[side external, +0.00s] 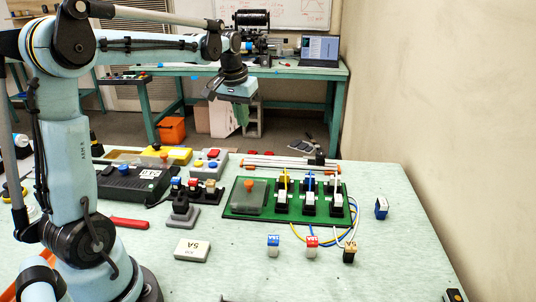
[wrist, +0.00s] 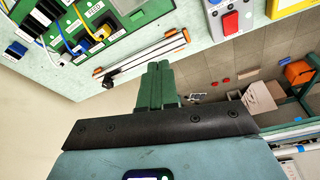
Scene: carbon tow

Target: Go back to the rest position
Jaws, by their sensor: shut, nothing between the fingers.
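My gripper (wrist: 158,84) shows in the wrist view with its green fingers pressed together and nothing between them. In the side external view my gripper (side external: 236,90) hangs in the air, high above the far side of the table and apart from everything on it. Its fingertips are hard to make out there. Part of the board also shows at the upper left of the wrist view (wrist: 118,14).
A rail with orange ends (side external: 270,165) lies behind the board. A black box (side external: 130,183), a button box (side external: 208,162) and a rack of coloured blocks (side external: 192,190) stand left of it. Loose blocks, including a 5A one (side external: 192,250), lie in front. A wall borders the right.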

